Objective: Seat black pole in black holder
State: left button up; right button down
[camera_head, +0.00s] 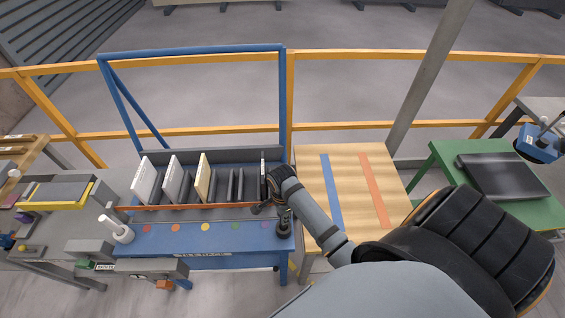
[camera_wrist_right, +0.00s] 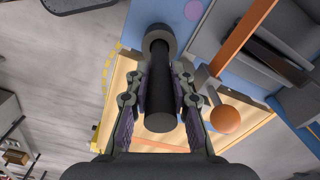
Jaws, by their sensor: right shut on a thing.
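My right gripper (camera_head: 282,207) is above the right end of the blue rack bench, partly hidden by its own wrist in the head view. In the right wrist view the gripper (camera_wrist_right: 160,82) is shut on the black pole (camera_wrist_right: 161,105), with a purple-padded finger on each side. The pole's far end lines up with the round dark-grey mouth of the black holder (camera_wrist_right: 158,32). I cannot tell how deep the pole sits in it. The holder (camera_head: 285,226) is a small dark shape in the head view. My left gripper is not in view.
The blue bench (camera_head: 200,242) bears coloured dots, a rack of upright panels and a white stand (camera_head: 115,231). An orange rail (camera_wrist_right: 240,40) and orange ball (camera_wrist_right: 225,118) are close beside the gripper. A wooden table (camera_head: 345,165) adjoins at right.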

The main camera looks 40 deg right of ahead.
jog(key=shift+f+b, duration=0.35)
jog(key=shift+f, duration=1.05)
jog(key=c, duration=1.1)
grip_release()
notch_tip(320, 180, up, 12)
jog(key=shift+a+r, duration=0.1)
